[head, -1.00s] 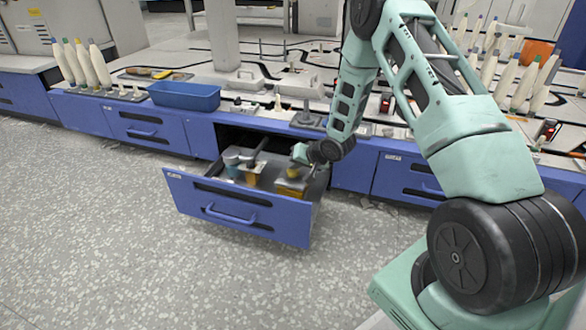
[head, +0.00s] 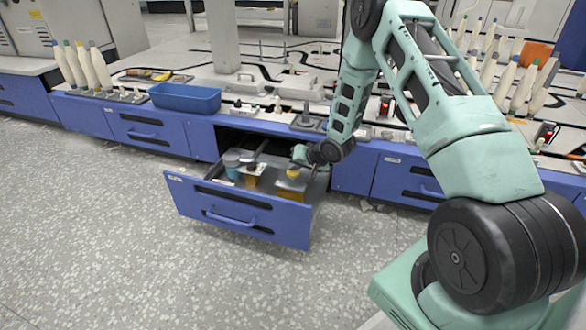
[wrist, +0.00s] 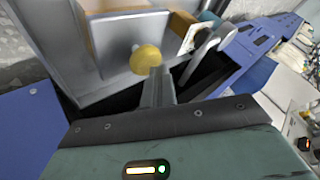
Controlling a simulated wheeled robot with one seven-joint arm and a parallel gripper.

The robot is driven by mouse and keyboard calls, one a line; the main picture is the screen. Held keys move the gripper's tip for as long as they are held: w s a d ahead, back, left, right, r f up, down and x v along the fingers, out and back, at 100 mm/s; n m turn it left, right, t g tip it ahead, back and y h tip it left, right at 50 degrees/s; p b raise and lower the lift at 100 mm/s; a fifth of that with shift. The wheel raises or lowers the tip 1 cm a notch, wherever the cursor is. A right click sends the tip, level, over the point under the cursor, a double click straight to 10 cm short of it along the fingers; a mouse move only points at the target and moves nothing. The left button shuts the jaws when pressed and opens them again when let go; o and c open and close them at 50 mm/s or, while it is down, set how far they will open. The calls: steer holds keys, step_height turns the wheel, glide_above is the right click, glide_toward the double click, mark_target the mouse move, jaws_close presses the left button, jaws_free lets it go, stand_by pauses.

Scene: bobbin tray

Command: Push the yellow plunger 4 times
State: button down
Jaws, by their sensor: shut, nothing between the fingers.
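The yellow plunger (head: 293,173) is a small rounded knob on a box in the open blue drawer (head: 235,215). In the wrist view the plunger (wrist: 146,59) stands out from a grey metal plate (wrist: 125,35). My gripper (wrist: 158,73) is shut and empty. Its fingertips are just beside and below the knob in the wrist view; I cannot tell whether they touch it. In the head view my gripper (head: 299,154) is small, just above the plunger at the drawer's right side, and its fingertips are hard to make out.
The drawer also holds a blue-grey cup (head: 231,160) and an amber block (head: 252,170) with a dark bar by it. The bench edge lies close behind my gripper. A blue bin (head: 185,97) stands on the bench. The floor in front is clear.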

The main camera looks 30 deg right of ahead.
mark_target(296, 173)
steer(key=shift+r+p, duration=0.6)
steer(key=shift+r, duration=0.2)
steer(key=shift+r, duration=0.1)
step_height(296, 173, up, 5)
steer(key=p, duration=0.5)
stand_by(2.2)
